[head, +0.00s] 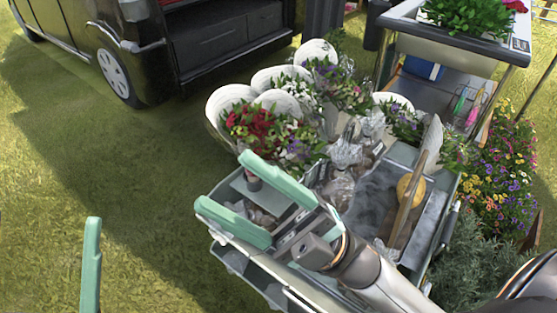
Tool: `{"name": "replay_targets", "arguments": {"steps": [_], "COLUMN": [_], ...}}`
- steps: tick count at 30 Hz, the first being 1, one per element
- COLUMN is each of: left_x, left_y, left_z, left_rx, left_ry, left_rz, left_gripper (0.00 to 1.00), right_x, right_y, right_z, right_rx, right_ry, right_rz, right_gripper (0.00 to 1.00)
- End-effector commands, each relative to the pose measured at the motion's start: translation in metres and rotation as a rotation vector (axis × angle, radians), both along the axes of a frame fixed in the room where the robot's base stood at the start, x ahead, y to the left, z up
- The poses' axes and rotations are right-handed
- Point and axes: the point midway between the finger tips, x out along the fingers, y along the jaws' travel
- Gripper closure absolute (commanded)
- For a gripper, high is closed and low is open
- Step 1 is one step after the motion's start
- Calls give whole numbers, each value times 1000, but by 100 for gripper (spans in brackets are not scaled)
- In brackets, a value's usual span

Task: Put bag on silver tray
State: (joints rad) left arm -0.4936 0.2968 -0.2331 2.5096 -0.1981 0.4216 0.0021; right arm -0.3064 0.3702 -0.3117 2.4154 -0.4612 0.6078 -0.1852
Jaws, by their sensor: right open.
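Several clear bags with brown contents stand in the middle; one bag (338,190) is right of my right gripper, and another bag (345,153) is just behind it. A grey metallic tray (432,222) with raised walls is at the right, holding a grey bag-like shape and a wooden-handled item; I cannot tell for sure that it is the silver tray. My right gripper (224,181) is open over the left part of the cart, its green fingers apart. Brown items and a small dark red-topped object show between and below them. One green finger of my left gripper (91,265) shows at lower left.
Wrapped bouquets (265,125) stand behind the bags. A planter table (455,45) is at the back right, and colourful flowers (500,165) grow at the right. A black van (150,50) is at the back left. The grass at left is clear.

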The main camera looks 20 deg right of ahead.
Motion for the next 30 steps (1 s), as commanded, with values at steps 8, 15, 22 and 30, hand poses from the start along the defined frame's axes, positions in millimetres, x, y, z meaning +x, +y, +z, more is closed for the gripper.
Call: {"name": "replay_targets", "arguments": {"steps": [8,15,22,30], "left_x": [0,0,8,52], "left_y": [0,0,1,10], "left_z": [0,0,1,-13], "left_rx": [0,1,8,21], "left_ry": [0,0,47,359], "left_rz": [-1,-2,9,80], "left_gripper": [0,0,0,0], "right_x": [23,24,32,76], "right_y": [-49,-52,-52,-61], "right_z": [-3,-4,-1,-16], "right_rx": [317,338,337,348], "right_ry": [419,442,481,781], "right_rz": [67,75,58,-70], "right_gripper": [29,29,29,29]}}
